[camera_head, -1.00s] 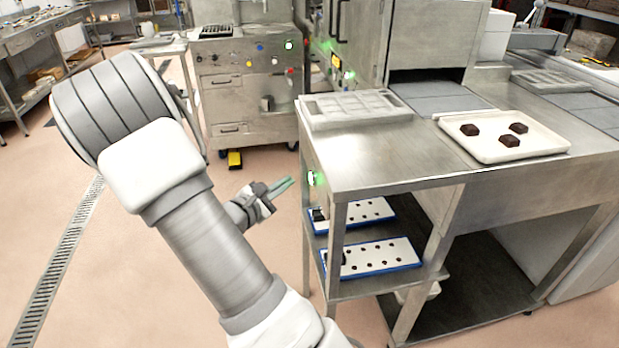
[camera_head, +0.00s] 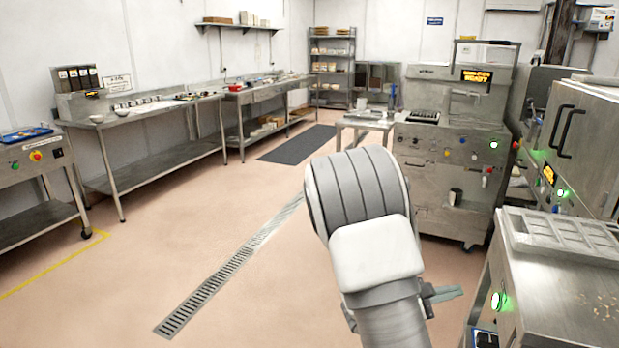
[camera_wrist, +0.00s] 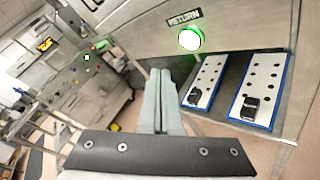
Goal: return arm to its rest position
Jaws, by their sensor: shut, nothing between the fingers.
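My arm shows in the head view, bent at a large grey ribbed joint. My gripper (camera_head: 444,293) pokes out to the right behind the arm link, near the side of the steel bench. In the wrist view my gripper (camera_wrist: 157,75) shows its two pale fingers together, with nothing between them. The fingers point toward the bench side and the floor beyond, clear of any contact that I can see. Most of the hand is hidden in the head view by my own arm.
The steel bench (camera_head: 540,285) with a grey mould (camera_head: 560,236) stands close on the right. Blue-edged trays (camera_wrist: 258,92) lie on its lower shelf. A steel machine (camera_head: 450,180) stands behind my arm. The floor on the left is open, with a drain grate (camera_head: 230,268).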

